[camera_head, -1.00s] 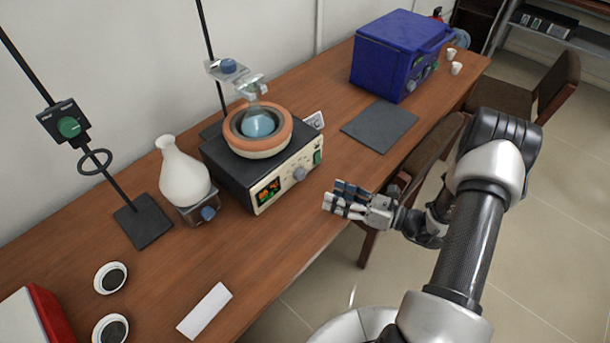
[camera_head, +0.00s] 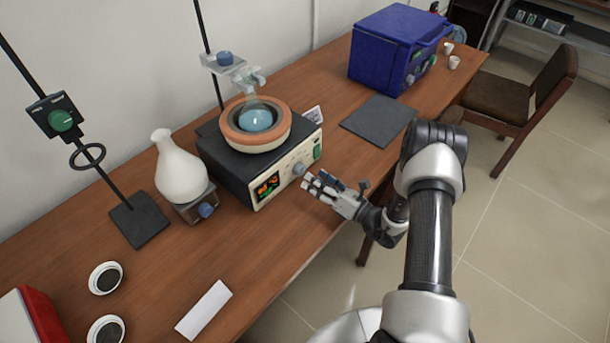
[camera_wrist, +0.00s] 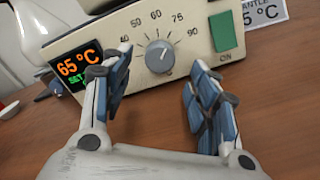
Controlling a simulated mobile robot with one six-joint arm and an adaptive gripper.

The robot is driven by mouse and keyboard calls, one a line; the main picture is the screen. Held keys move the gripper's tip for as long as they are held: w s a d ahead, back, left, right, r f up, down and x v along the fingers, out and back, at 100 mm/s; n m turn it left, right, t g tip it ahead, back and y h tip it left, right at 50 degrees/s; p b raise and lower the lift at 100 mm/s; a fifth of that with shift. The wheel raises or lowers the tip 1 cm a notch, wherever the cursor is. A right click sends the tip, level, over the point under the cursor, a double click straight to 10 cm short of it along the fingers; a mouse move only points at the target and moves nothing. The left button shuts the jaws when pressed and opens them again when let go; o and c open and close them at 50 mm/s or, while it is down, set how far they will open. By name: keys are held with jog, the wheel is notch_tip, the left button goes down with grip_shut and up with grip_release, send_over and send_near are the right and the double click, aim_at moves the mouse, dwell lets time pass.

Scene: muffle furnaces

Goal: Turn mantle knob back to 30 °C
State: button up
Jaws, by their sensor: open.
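The heating mantle (camera_head: 222,160) stands on the wooden bench with a round flask (camera_head: 258,118) in its orange-brown ring. Its cream front panel has a grey knob (camera_head: 299,169); in the wrist view the knob (camera_wrist: 160,57) has a scale of numbers around it, with 40 to 90 legible. The lit display (camera_wrist: 78,63) reads 65 °C in orange. A green switch (camera_wrist: 222,31) marked ON is at its right. My gripper (camera_head: 312,181) is open just in front of the panel. In the wrist view, my gripper's fingers (camera_wrist: 160,85) are either side of the knob, apparently not touching it.
A white flask (camera_head: 180,172) on a small stand is left of the mantle. A card (camera_wrist: 264,11) partly reading "5 °C" stands behind right. A dark mat (camera_head: 378,121) and blue furnace (camera_head: 393,55) are farther right.

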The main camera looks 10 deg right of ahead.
aim_at(303, 171)
jog(key=b+x, duration=0.1)
jog(key=x, duration=0.4)
jog(key=shift+w+a, duration=0.1)
jog(key=shift+w, duration=0.1)
jog(key=shift+c, duration=0.5)
jog(key=c, duration=1)
